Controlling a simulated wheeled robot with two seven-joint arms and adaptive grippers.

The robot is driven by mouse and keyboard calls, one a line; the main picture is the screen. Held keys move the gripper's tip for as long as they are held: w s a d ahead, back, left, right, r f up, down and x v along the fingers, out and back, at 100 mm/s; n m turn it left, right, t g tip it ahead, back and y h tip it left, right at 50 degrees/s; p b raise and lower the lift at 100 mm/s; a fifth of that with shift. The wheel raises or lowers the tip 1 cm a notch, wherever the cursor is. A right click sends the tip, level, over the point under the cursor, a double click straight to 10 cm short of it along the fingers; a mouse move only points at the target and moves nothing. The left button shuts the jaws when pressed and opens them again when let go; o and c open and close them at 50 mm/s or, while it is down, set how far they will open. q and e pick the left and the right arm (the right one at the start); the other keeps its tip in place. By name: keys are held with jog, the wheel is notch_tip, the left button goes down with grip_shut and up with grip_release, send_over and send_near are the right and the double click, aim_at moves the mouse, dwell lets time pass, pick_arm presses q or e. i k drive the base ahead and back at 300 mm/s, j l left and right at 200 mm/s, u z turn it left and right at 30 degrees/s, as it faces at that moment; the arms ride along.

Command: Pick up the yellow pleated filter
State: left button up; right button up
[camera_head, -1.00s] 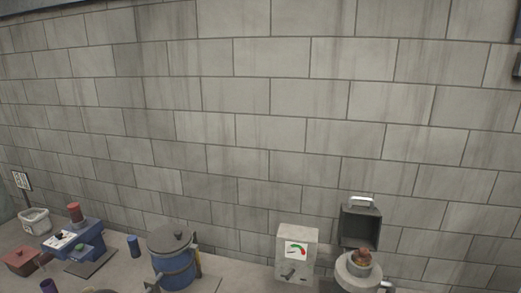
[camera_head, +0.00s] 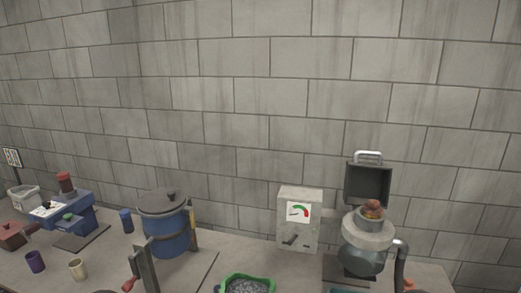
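I cannot make out a yellow pleated filter for certain in the head view. A small cream-yellow cup-like thing (camera_head: 77,269) stands at the lower left beside a purple cup (camera_head: 35,261); I cannot see pleats on it.
A blue drum with a grey lid (camera_head: 168,232) stands left of centre. A grey gauge box (camera_head: 299,220) and a rounded device with an open dark lid (camera_head: 365,240) stand to the right. A green-rimmed bowl of grey bits (camera_head: 248,285) is at the front. A block wall closes the back.

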aim_at(372, 210)
jog(key=z, duration=1.1)
